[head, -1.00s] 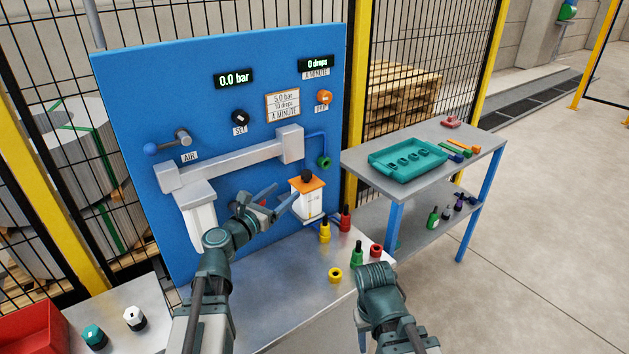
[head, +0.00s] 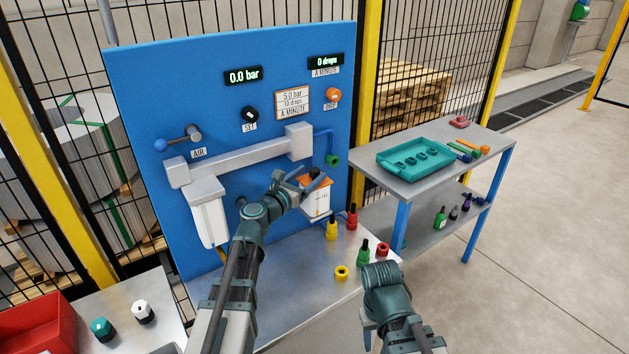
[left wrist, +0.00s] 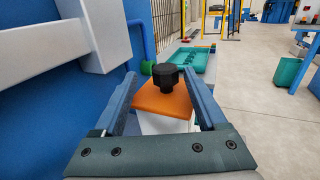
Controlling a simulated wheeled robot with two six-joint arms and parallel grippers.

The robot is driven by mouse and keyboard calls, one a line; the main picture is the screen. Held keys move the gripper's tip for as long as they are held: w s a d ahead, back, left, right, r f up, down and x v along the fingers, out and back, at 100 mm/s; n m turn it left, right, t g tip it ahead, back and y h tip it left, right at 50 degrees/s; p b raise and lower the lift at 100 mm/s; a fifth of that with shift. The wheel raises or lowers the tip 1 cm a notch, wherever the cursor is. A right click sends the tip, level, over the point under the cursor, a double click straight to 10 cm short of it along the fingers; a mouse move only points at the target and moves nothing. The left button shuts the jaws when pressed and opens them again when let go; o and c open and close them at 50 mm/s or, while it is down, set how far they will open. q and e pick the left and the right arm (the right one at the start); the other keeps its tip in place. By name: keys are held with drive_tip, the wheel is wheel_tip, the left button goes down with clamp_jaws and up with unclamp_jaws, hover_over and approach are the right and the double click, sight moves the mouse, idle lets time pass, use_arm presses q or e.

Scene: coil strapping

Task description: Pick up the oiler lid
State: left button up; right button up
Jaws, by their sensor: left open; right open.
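The oiler lid is an orange square plate (left wrist: 152,103) with a black knob (left wrist: 167,76) on top. It sits on the white oiler body (head: 316,203) below the grey pipe bar. My left gripper (head: 304,180) is open around the lid, one finger on each side. In the left wrist view its fingers (left wrist: 163,104) flank the lid and the knob stands between them; I cannot tell whether they touch. In the head view the gripper partly hides the lid and its knob. My right gripper (head: 368,328) is open, low at the front edge of the bench, and partly hidden by its own arm.
The blue panel (head: 240,100) stands behind the oiler. A white filter bowl (head: 209,220) hangs left of it. Yellow (head: 332,229), red (head: 351,216) and green (head: 362,253) bottles stand on the bench to its right. A teal tray (head: 388,159) lies on the side table.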

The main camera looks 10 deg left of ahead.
use_arm(q)
drive_tip(key=x, duration=0.5)
drive_tip(key=shift+s+d, duration=0.1)
drive_tip(key=shift+d, duration=0.2)
drive_tip(key=shift+r, duration=0.1)
clamp_jaws()
